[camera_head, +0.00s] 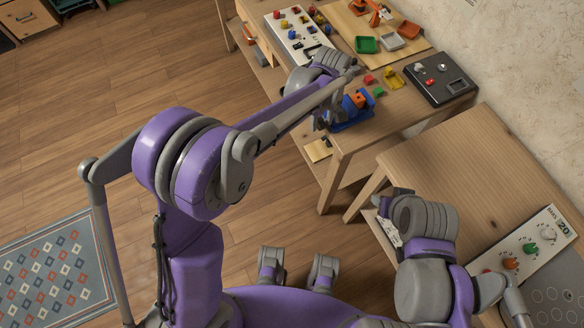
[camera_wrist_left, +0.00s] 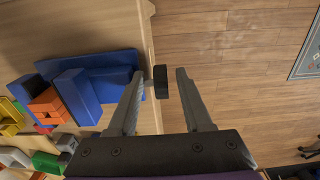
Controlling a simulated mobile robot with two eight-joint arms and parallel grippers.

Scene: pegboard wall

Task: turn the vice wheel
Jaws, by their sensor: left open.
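The blue vice (camera_head: 350,120) stands at the near edge of the far table, with an orange block (camera_head: 358,100) in its jaws. In the left wrist view the vice (camera_wrist_left: 80,98) and orange block (camera_wrist_left: 48,105) lie left of my fingers. The black vice wheel (camera_wrist_left: 160,82) sticks out past the table edge. My left gripper (camera_wrist_left: 160,73) is open, its fingertips on either side of the wheel with a gap showing on the right. In the head view my left gripper (camera_head: 325,120) is partly hidden by its own arm. My right gripper (camera_head: 388,210) is at the near table's edge, its fingers unclear.
Red, green and yellow pieces (camera_head: 392,78) lie behind the vice. A dark control box (camera_head: 440,78) stands at the table's right end. A white panel with knobs (camera_head: 540,240) lies on the near table (camera_head: 470,165). Open floor lies left of the tables.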

